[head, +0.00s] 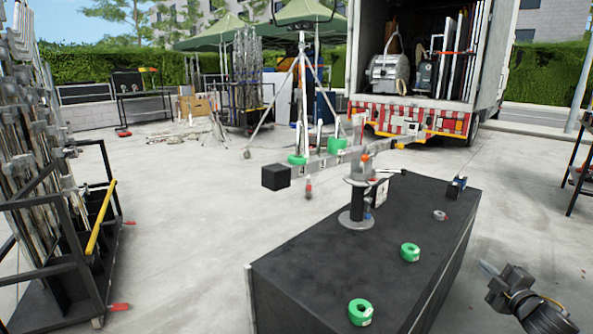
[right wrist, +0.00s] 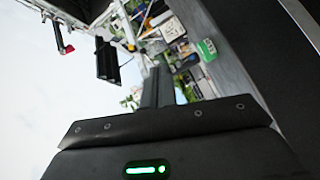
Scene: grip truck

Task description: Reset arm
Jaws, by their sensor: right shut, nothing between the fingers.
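My right gripper (head: 486,268) comes in at the lower right of the head view, beside the right side of a long black case (head: 310,262). Its fingers are shut with nothing between them, apart from the case. In the right wrist view my right gripper (right wrist: 157,75) also shows its dark fingers closed together, pointing away from the camera. My left gripper and left arm are not in view.
On the case stand a round-based mount (head: 356,220) carrying a long beam with a black block (head: 276,177), and green tape rolls (head: 410,252) (head: 361,312). A rack cart (head: 55,262) stands left, an open truck (head: 425,60) behind.

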